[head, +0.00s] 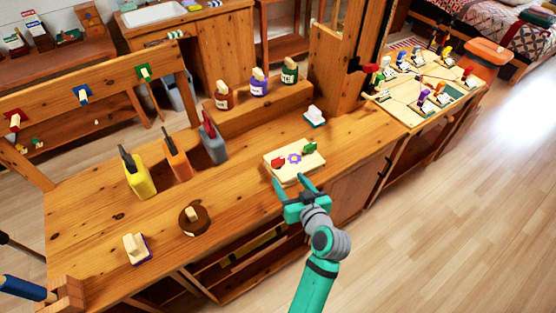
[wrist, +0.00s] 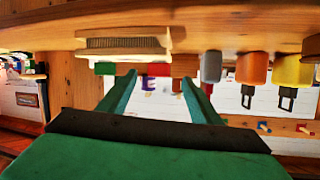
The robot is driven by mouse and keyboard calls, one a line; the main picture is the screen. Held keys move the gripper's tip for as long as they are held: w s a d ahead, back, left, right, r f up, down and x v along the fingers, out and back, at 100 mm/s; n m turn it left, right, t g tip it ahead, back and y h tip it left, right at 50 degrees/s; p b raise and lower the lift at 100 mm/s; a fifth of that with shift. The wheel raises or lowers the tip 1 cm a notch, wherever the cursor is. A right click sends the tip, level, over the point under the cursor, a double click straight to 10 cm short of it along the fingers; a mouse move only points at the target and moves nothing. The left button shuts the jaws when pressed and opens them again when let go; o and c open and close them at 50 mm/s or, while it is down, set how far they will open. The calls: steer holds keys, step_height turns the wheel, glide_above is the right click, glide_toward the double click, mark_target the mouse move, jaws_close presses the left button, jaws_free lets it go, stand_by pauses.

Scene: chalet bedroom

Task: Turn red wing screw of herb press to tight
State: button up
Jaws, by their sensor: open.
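The herb press appears to be the cream block (head: 284,172) on the wooden bench. On its top are a red wing screw (head: 278,162) at the left, a purple flower shape (head: 294,158) in the middle and a green wing piece (head: 310,147) at the right. My gripper (head: 290,181) is open and empty, just in front of the press on its near side. The wrist view is upside down; the press (wrist: 125,43) shows beyond my fingers, with the red screw (wrist: 155,69) between the fingertips and the green piece (wrist: 105,68) beside the left one. No contact is visible.
Yellow (head: 139,176), orange (head: 177,160) and grey (head: 213,145) containers stand left of the press. A raised shelf (head: 252,108) behind holds several bottles. Bench space right of the press is clear.

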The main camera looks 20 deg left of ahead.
mark_target(279, 161)
steer(key=w+a+n, duration=0.1)
steer(key=w+a, duration=0.1)
steer(key=w+a+f+n+g, duration=0.1)
steer(key=w+a, duration=0.1)
steer(key=w, duration=0.1)
steer(key=w+a+n, duration=0.1)
steer(key=w+a, duration=0.1)
steer(key=w, duration=0.1)
steer(key=shift+w+a+f+g+y, duration=0.15)
steer(key=shift+a+f+g+y, duration=0.05)
steer(key=shift+a+g+y, duration=0.2)
stand_by(0.3)
steer(key=c, duration=1.1)
steer(key=shift+o, duration=0.3)
